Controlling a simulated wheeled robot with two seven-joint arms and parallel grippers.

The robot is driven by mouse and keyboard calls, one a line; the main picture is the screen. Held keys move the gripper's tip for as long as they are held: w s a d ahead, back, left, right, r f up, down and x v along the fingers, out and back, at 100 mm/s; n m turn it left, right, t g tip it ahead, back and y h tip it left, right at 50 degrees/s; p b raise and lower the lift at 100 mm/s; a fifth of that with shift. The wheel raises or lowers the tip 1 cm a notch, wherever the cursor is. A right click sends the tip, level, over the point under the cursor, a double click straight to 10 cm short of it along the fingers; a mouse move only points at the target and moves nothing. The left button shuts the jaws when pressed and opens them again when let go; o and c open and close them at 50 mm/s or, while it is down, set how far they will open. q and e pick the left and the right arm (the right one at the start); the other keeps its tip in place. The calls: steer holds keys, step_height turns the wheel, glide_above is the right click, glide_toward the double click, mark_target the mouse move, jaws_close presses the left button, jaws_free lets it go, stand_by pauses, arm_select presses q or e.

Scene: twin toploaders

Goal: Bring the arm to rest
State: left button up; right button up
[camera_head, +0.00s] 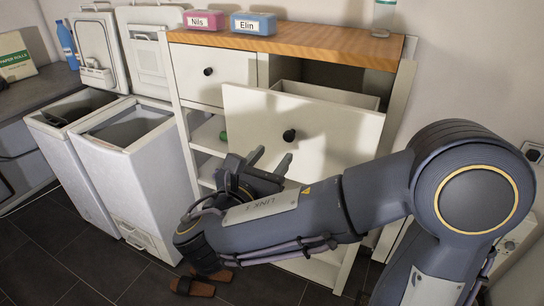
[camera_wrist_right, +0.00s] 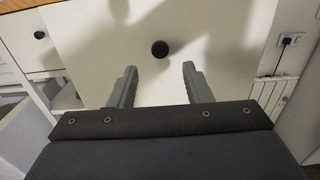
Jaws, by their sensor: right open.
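My right gripper (camera_head: 270,160) is open and empty in front of the cabinet, just below the black knob (camera_head: 289,135) of the pulled-out white drawer (camera_head: 335,135). In the right wrist view its two grey fingers (camera_wrist_right: 158,84) stand apart, with the drawer knob (camera_wrist_right: 160,49) beyond and above the gap between them. I see no contact between the fingers and the knob. My right arm reaches in from the right across the front of the cabinet. My left gripper is not in view.
Two top-loading machines (camera_head: 128,128) stand open at left. The wooden cabinet top (camera_head: 310,40) carries a pink box (camera_head: 203,20) labelled Nils, a blue box (camera_head: 252,24) labelled Elin and a clear bottle (camera_head: 383,16). Brown slippers (camera_head: 195,287) lie on the dark tiled floor.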

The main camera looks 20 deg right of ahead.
steer(key=s+d+f+m+g+y, duration=0.6)
steer(key=s+d+f+m+g, duration=0.35)
steer(key=s+d+f, duration=0.2)
steer(key=s+a+f+m+t+y, duration=0.1)
steer(key=s+a+m+y, duration=0.2)
steer(key=m, duration=0.6)
steer(key=s+a+f+m+t+y, duration=0.2)
steer(key=s+a+m+y, duration=0.2)
steer(key=a+m+y, duration=0.3)
steer(key=shift+a+f+m+y, duration=0.25)
steer(key=shift+m+y, duration=0.55)
steer(key=shift+m, duration=0.35)
steer(key=shift+t, duration=0.25)
